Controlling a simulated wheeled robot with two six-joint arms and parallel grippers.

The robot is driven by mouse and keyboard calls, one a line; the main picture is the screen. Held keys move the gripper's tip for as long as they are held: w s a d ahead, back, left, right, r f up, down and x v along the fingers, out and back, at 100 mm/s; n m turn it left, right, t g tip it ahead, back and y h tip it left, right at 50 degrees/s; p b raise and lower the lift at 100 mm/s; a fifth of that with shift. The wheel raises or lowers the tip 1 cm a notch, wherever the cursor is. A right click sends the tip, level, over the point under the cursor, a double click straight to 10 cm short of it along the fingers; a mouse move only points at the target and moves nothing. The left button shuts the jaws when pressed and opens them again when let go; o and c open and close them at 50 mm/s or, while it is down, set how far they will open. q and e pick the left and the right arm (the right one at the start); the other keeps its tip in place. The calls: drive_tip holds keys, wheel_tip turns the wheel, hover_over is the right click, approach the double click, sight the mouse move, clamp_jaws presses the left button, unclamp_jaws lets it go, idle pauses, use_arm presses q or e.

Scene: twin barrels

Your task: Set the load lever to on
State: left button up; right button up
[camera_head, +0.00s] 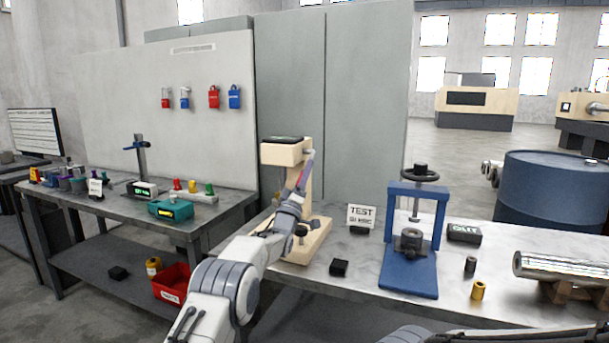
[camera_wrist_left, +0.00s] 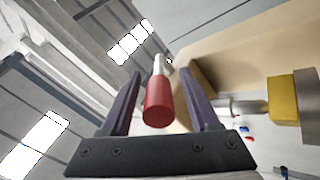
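The load lever (camera_wrist_left: 158,100) has a red cylindrical grip on a metal rod. In the left wrist view it sits between the two fingers of my left gripper (camera_wrist_left: 163,72), with a gap on each side. The lever belongs to the beige tester (camera_head: 284,152) on the right-hand bench, which also shows in the wrist view (camera_wrist_left: 250,45). In the head view my left gripper (camera_head: 304,172) is raised beside the tester's upper part, and the red grip is mostly hidden there. The left fingers are open. My right gripper is out of view.
On the bench (camera_head: 350,262) are a TEST sign (camera_head: 361,216), a small black block (camera_head: 339,267), a blue press (camera_head: 410,270) and a metal cylinder (camera_head: 560,266). A grey cabinet (camera_head: 365,100) stands behind. The left bench (camera_head: 105,215) holds several small items.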

use_arm(q)
drive_tip(key=shift+s+f, duration=0.1)
drive_tip(key=shift+s+a+f, duration=0.15)
drive_tip(key=shift+s+f, duration=0.25)
drive_tip(key=shift+s, duration=0.05)
drive_tip(key=b+v, duration=0.2)
drive_tip(key=v, duration=0.7)
